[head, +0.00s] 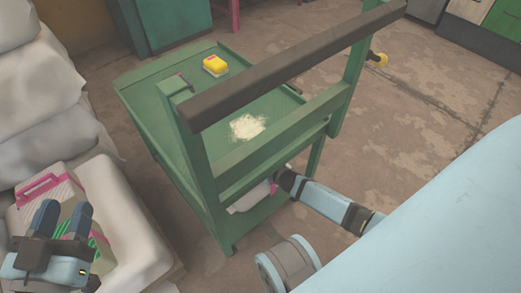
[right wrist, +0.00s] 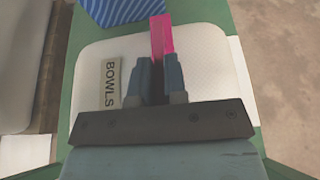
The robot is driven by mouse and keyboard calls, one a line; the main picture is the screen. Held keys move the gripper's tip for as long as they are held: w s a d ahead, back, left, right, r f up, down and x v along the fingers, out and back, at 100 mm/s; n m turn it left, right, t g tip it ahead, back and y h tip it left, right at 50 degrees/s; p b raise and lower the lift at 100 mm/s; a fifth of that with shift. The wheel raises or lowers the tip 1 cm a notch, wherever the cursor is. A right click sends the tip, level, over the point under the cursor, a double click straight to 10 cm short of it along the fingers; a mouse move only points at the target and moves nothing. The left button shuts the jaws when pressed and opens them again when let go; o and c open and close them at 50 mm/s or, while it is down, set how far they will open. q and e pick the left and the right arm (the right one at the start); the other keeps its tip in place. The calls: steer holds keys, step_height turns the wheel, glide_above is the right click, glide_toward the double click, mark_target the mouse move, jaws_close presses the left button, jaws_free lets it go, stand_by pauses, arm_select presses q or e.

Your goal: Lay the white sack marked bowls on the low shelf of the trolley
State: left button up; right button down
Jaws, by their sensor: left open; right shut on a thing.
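The white sack marked BOWLS (right wrist: 200,65) lies flat over the green low shelf (right wrist: 75,45) of the trolley in the right wrist view. Its pink handle strap (right wrist: 161,40) is between the fingers of my right gripper (right wrist: 158,75), which is shut on it. In the head view, a bit of the sack (head: 250,198) shows under the top of the green trolley (head: 150,100), with my right gripper (head: 280,185) reaching in at its side. My left gripper (head: 66,220) is open at the lower left, above a white sack with pink and green marks.
White sacks (head: 40,100) are piled at the left. A blue striped item (right wrist: 125,10) lies beyond the sack.

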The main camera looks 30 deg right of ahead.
steer(key=shift+w, duration=0.1)
steer(key=c, duration=1.2)
jaws_free()
steer(key=shift+o, duration=0.2)
steer(key=shift+r, duration=0.1)
steer(key=shift+s+r, duration=0.15)
steer(key=shift+s, duration=0.2)
steer(key=p+v, duration=0.2)
steer(key=v, duration=0.1)
steer(key=p+v, duration=0.1)
steer(key=v, duration=0.2)
steer(key=shift+s+d, duration=0.1)
steer(key=shift+s, duration=0.25)
arm_select(q)
steer(key=shift+s+d+f+n+g+y, duration=0.2)
steer(key=shift+s+d+f+n+g, duration=0.1)
steer(key=shift+s+n, duration=0.25)
steer(key=shift+s+d+f+n+g+y, duration=0.25)
steer(key=shift+s+n+g, duration=0.1)
steer(key=shift+n, duration=0.3)
steer(key=shift+r, duration=0.15)
